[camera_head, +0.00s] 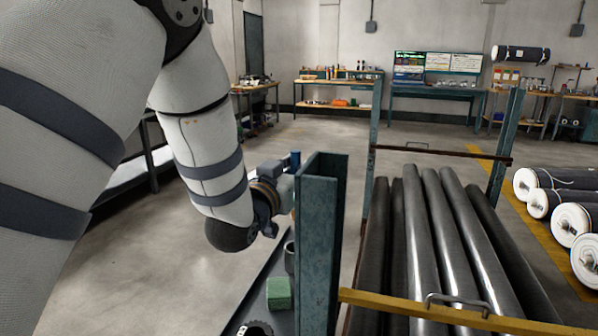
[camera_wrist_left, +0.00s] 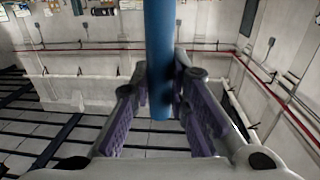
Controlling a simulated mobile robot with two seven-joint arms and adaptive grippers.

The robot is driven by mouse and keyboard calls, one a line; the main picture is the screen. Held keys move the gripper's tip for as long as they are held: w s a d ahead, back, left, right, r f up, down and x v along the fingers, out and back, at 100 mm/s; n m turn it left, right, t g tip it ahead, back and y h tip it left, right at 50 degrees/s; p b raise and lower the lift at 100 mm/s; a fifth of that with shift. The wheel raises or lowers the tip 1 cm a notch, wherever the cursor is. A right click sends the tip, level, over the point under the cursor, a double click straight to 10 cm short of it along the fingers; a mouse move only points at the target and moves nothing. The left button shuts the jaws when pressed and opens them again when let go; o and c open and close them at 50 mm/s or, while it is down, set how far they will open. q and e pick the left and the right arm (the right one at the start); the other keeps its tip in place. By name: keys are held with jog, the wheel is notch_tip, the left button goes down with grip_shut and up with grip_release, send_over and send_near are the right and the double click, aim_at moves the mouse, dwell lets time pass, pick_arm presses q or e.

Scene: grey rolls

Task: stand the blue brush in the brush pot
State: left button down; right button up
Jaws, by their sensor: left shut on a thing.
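The blue brush shows in the left wrist view (camera_wrist_left: 160,45) as a smooth blue cylinder between my left gripper's fingers (camera_wrist_left: 162,90). In the head view, a short blue piece of the brush (camera_head: 295,160) sticks up above my left gripper (camera_head: 284,190), which is shut on it. The teal post hides part of that gripper and whatever of the brush is below. A grey cup, which looks like the brush pot (camera_head: 289,258), stands on the dark narrow surface below the gripper, partly behind the post. The brush is above the pot's level. My right gripper is not in view.
A teal upright post (camera_head: 318,245) stands close right of the gripper. A green block (camera_head: 278,292) and a dark round item (camera_head: 255,328) share the narrow surface (camera_head: 258,290). Long grey rolls (camera_head: 440,240) fill a rack at right, behind a yellow bar (camera_head: 390,303).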

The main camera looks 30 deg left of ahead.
pick_arm(q)
jog(key=shift+s+r, duration=0.2)
jog(key=shift+s, duration=0.25)
jog(key=shift+w+f+b, duration=0.15)
jog(key=shift+f+b, duration=0.45)
jog(key=shift+f, duration=2.35)
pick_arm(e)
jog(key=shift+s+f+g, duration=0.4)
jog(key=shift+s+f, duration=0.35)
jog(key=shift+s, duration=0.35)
pick_arm(q)
jog(key=shift+r, duration=0.15)
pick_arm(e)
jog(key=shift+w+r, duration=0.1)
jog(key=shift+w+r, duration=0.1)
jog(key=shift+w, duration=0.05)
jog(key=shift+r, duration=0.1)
